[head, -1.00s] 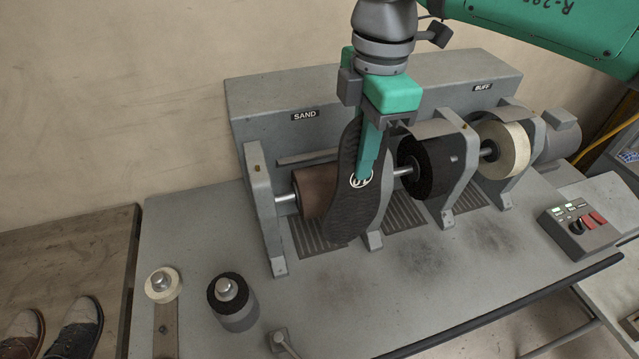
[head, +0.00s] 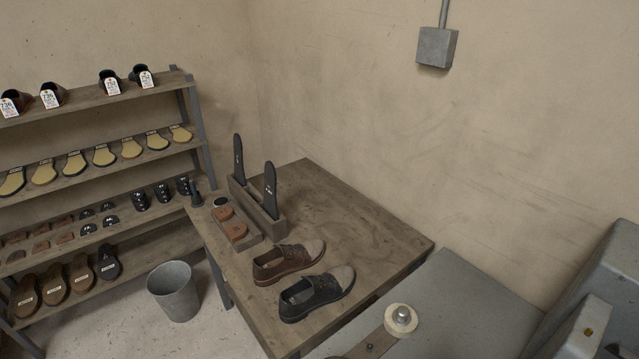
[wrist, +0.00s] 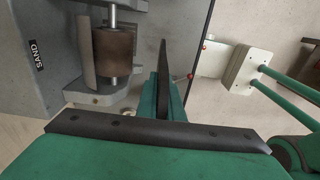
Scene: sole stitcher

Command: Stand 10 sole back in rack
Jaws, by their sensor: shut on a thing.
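My gripper (wrist: 162,100) shows only in the wrist view, its green fingers shut on a dark sole (wrist: 162,70) seen edge-on. The sole is held in front of the sanding machine, apart from its brown drum. In the head view, a low grey-brown rack (head: 274,230) stands on the wooden table. Two black soles stand upright in it, a rear one (head: 238,160) and a front one (head: 270,190), with a gap between them. The numbers on the soles are too small to read.
Two shoes (head: 290,262) and a tray of heel pieces (head: 251,240) lie near the rack. Shelves (head: 93,100) stand left, a bin (head: 175,291) on the floor. The table's right part is clear. The sanding drum (wrist: 115,52) is left of the sole.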

